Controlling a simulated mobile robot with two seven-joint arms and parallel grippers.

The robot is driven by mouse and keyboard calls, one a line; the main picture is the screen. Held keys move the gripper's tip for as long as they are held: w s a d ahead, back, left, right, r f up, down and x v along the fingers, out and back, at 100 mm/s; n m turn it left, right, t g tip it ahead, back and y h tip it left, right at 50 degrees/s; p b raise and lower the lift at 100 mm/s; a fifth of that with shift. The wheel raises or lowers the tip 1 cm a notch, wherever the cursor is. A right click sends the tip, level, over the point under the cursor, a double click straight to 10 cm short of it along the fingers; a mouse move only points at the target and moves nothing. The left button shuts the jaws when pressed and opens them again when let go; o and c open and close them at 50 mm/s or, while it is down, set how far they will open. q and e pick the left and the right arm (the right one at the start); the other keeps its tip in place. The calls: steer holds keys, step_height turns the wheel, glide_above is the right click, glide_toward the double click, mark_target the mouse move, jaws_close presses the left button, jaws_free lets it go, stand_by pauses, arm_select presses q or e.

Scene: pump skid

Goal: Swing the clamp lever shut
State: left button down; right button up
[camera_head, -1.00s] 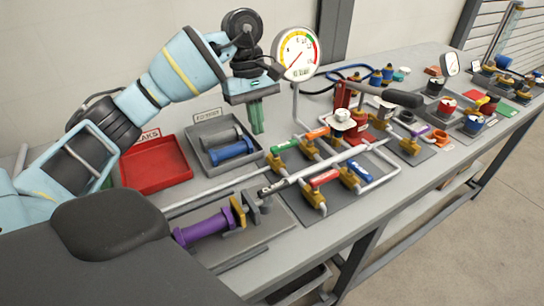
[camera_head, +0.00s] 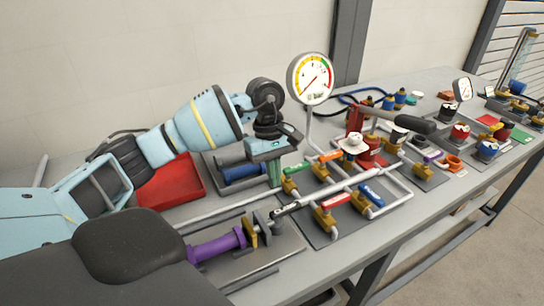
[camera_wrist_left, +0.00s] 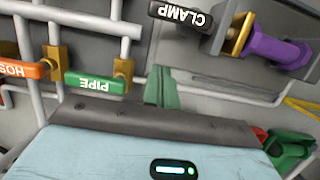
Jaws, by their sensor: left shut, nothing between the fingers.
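The clamp lever has a black handle marked CLAMP, seen upside down at the top of the left wrist view (camera_wrist_left: 180,16). In the head view its dark handle (camera_head: 287,209) points right from the clamp, beside the pipes. The clamp sits at the brass flange (camera_head: 250,232) of a purple cylinder (camera_head: 217,245), which also shows in the left wrist view (camera_wrist_left: 275,47). My left gripper (camera_head: 274,174) points down with its green fingers together and empty. It is behind the lever in the head view, apart from it. The fingers show in the left wrist view (camera_wrist_left: 160,88) below the lever. My right gripper is not in view.
Red (camera_head: 335,201) and blue (camera_head: 372,196) valve handles and a gauge (camera_head: 310,79) stand to the right. A red tray (camera_head: 172,186) is behind my left arm.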

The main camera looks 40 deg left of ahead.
mark_target(285, 213)
arm_select(q)
steer(key=shift+x, duration=0.9)
steer(key=shift+s+d+r+p, duration=0.1)
steer(key=shift+s+d+p, duration=0.2)
steer(key=shift+d, duration=0.25)
steer(key=shift+s+d+r+p, duration=0.15)
steer(key=shift+d+p, duration=0.15)
steer(key=shift+d, duration=0.3)
steer(key=shift+s+d+f, duration=0.2)
steer(key=shift+s+d, duration=0.05)
steer(key=shift+d, duration=0.45)
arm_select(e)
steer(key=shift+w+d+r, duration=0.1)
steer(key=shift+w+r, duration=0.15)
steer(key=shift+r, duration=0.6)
arm_select(q)
steer(key=shift+s, duration=0.1)
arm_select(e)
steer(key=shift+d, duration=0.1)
